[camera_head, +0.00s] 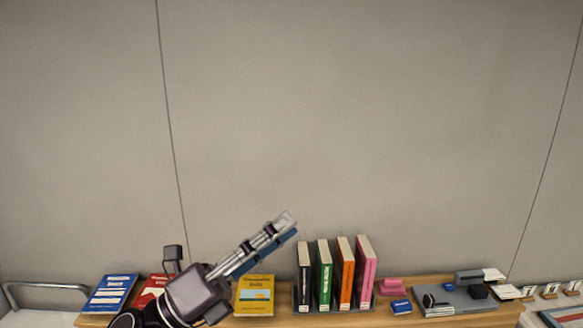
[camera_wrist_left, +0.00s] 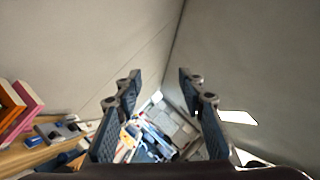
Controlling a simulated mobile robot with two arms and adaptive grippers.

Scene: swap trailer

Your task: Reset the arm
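My left gripper (camera_head: 284,228) reaches in from the lower left of the head view. It is raised in front of the wall, above the wooden shelf, and points up to the right. In the left wrist view its two fingers (camera_wrist_left: 160,85) stand wide apart with nothing between them. No object touches the fingers. My right gripper does not show in either view.
The wooden shelf (camera_head: 280,314) holds a blue book (camera_head: 111,293), a yellow book (camera_head: 254,295), several upright books (camera_head: 335,275), a pink item (camera_head: 391,287) and a grey tray (camera_head: 455,302). The wall (camera_head: 350,120) above is bare.

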